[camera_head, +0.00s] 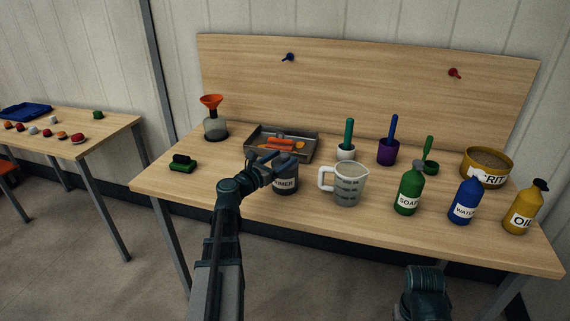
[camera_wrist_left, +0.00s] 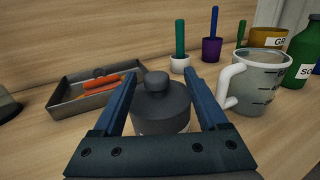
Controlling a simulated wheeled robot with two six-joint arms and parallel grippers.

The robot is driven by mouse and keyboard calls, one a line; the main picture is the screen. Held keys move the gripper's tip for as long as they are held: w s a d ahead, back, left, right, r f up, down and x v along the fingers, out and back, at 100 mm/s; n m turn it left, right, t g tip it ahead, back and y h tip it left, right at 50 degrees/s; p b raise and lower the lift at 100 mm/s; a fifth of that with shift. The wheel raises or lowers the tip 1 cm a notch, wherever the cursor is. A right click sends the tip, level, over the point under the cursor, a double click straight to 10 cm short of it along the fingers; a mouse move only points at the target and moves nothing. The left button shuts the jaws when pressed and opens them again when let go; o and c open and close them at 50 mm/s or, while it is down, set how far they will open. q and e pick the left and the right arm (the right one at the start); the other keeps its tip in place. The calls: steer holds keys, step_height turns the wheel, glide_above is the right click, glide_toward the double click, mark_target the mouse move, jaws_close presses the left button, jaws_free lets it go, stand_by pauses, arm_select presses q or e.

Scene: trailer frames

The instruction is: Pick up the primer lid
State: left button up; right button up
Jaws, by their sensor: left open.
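The primer pot (camera_head: 286,184) is a dark grey can with a white label, standing on the workbench left of the measuring jug. Its grey lid (camera_wrist_left: 162,106), with a round knob on top, sits on the pot in the left wrist view. My left gripper (camera_head: 276,164) is open over the pot and hides most of the lid in the head view. In the left wrist view its two blue fingers (camera_wrist_left: 160,82) stand apart on either side of the lid and knob, with gaps showing. Of my right arm only a link shows at the bottom of the head view.
A metal tray (camera_head: 251,146) with orange-handled tools lies behind the pot. The measuring jug (camera_head: 349,186) stands close to its right. A green brush (camera_head: 183,164) and a funnel bottle (camera_head: 215,125) are left. Soap (camera_head: 409,190), water and oil bottles stand at the right.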

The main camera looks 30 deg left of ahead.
arm_select(q)
steer(key=shift+w, duration=2.4)
steer(key=shift+w+d, duration=0.15)
steer(key=shift+w, duration=0.2)
jaws_close()
